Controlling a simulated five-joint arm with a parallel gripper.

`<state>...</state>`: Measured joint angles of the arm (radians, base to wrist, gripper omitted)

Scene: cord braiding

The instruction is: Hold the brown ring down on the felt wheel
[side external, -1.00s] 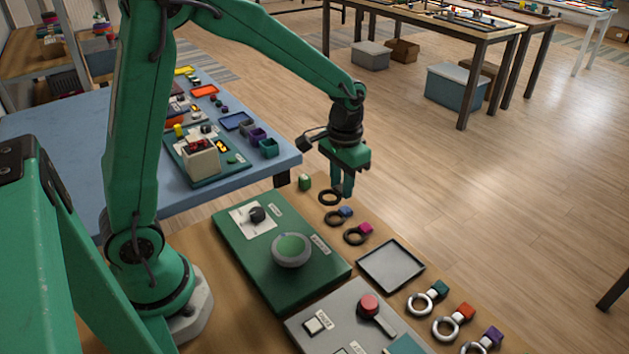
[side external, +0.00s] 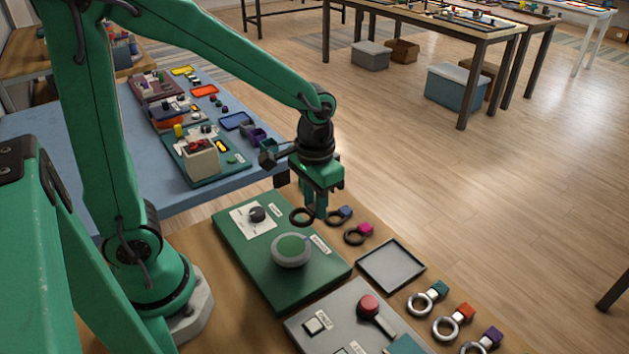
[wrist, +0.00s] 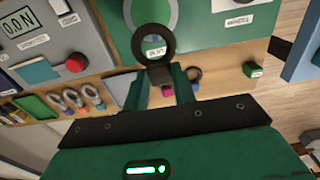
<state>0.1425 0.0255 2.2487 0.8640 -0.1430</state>
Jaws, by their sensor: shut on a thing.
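My gripper (side external: 316,212) is shut on the handle of a dark ring, which looks brown-black. The ring (side external: 301,217) sticks out from the fingers toward the left in the side view, raised above the green board. The felt wheel, a round grey dish with a green top (side external: 290,247), sits on that board, below and nearer the camera than the ring. In the wrist view my gripper (wrist: 160,73) holds the ring (wrist: 155,28) flat, open centre showing. The ring overlaps the near edge of the felt wheel (wrist: 153,8) there; they look apart.
The green board (side external: 262,287) also carries a black knob (side external: 256,214). Two dark rings with blue and magenta ends (side external: 357,235) lie right of it. An empty grey tray (side external: 391,265), several silver rings and a grey panel with a red-topped lever (side external: 369,305) are nearer the camera.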

